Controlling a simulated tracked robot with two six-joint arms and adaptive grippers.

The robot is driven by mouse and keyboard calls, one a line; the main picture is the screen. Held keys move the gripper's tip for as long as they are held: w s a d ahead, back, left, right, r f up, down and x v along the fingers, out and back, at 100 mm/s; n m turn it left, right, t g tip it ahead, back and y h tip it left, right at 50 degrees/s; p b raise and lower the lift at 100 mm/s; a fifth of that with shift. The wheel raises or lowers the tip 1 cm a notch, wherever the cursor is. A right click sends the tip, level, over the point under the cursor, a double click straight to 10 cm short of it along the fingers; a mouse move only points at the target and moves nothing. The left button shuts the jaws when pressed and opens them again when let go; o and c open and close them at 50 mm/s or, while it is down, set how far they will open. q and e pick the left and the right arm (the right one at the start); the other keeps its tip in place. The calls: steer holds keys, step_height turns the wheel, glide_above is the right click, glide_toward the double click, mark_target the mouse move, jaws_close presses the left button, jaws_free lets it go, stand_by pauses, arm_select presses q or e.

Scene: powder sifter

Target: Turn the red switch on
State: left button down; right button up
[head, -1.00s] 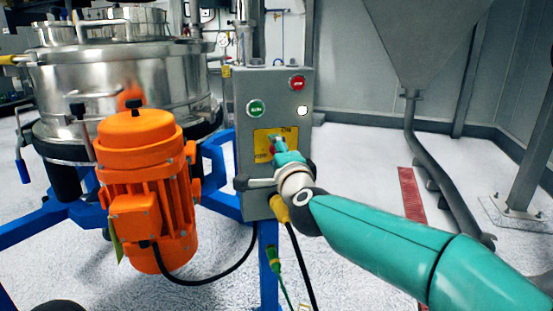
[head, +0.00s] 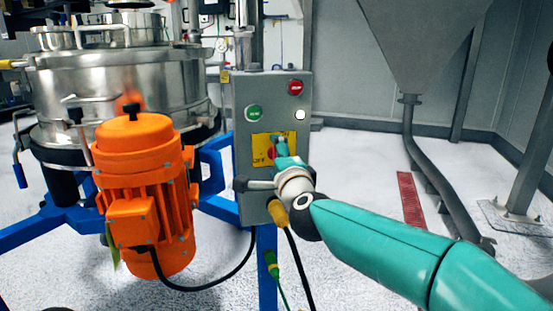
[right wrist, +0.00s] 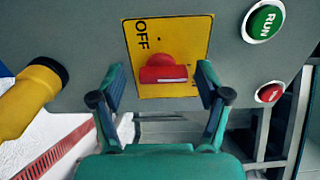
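The red switch (right wrist: 163,70) is a rotary knob on a yellow plate (right wrist: 178,30) marked OFF, on the front of a grey control box (head: 290,130). A white mark shows on the knob; the other label on the plate is mostly hidden by a finger. In the right wrist view my right gripper (right wrist: 160,88) is open, with one finger on each side of the knob and gaps to it. In the head view the right gripper (head: 280,147) is in front of the yellow plate and partly hides the knob. My left gripper is not in view.
The box also carries a green RUN button (head: 254,114), a red button (head: 295,87) and a white lamp (head: 300,115). Cables hang from yellow connectors (head: 278,212) beneath it. An orange motor (head: 145,190) and steel sifter (head: 120,85) stand left; a grey hopper (head: 425,40) stands right.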

steer(key=v, duration=1.2)
